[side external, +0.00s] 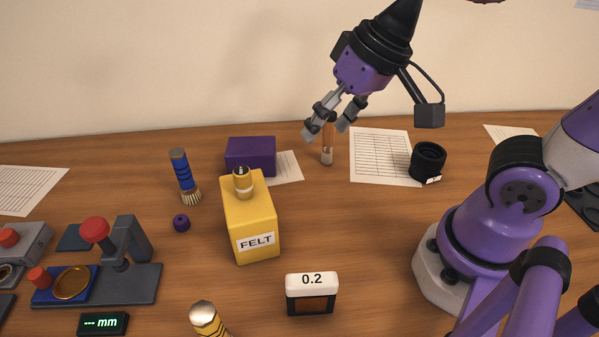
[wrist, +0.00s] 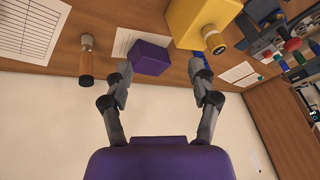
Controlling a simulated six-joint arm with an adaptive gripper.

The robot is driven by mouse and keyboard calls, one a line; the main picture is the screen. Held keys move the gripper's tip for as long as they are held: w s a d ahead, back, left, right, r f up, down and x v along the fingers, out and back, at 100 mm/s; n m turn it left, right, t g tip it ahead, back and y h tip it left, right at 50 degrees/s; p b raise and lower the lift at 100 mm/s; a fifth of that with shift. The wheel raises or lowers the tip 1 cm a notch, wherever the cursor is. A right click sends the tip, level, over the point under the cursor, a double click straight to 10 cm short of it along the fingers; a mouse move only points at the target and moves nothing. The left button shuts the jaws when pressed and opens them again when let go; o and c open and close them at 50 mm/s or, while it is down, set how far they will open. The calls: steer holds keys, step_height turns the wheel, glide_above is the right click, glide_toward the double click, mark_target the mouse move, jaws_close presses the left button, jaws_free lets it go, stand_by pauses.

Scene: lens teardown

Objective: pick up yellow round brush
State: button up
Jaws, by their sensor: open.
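A yellow-and-black striped handle with a pale metallic cap (side external: 205,318) stands at the bottom edge of the side external view. Its lower end is cut off, so I cannot tell whether it has bristles. My gripper (side external: 326,128) is open and empty, above the back of the table. Its spread fingers also show in the wrist view (wrist: 160,68); the striped handle is not visible there.
A brown cylinder (side external: 327,145) stands near my fingers, outside them in the wrist view (wrist: 86,66). A purple box (side external: 250,155), a blue brush (side external: 183,175), a black cup (side external: 428,161) and a 0.2 block (side external: 311,293) stand around.

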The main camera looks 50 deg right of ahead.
steer(key=w+a+m+g+y, duration=0.2)
steer(key=a+m+g, duration=0.1)
steer(key=a, duration=0.6)
steer(key=m+g, duration=0.4)
steer(key=m, duration=0.2)
glide_toward(211, 334)
step_height(211, 334, down, 2)
steer(key=w+d, duration=0.1)
steer(key=w, duration=0.1)
steer(key=x, duration=0.5)
steer(key=shift+s+a+r, duration=0.1)
steer(key=shift+s+r, duration=0.05)
steer(key=shift+s, duration=0.15)
steer(key=x, duration=0.6)
steer(key=shift+a, duration=0.15)
steer(key=shift+c, duration=0.4)
jaws_close()
